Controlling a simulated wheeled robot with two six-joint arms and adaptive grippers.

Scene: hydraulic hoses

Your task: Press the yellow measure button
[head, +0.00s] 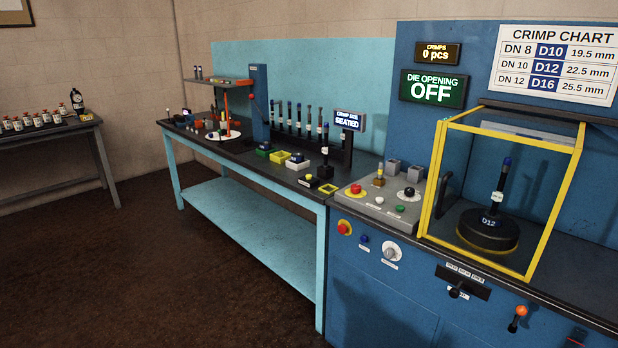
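A small black box with a yellow top (308,178) sits near the front edge of the light-blue bench, and it may be the measure button; its label is too small to read. Behind it stands a black post with a display (350,121) that reads "CRIMP SIZE SEATED". A dark upright piece with a white label (325,171) stands just beside the box. Neither of my grippers shows in the head view, so nothing of mine is seen touching the box.
A grey control panel (385,205) with red, black and green knobs stands to the right. A yellow-framed guard (433,180) encloses a D12 die (487,229). Several hoses stand upright along the bench back. The brown floor (190,280) before the bench is clear.

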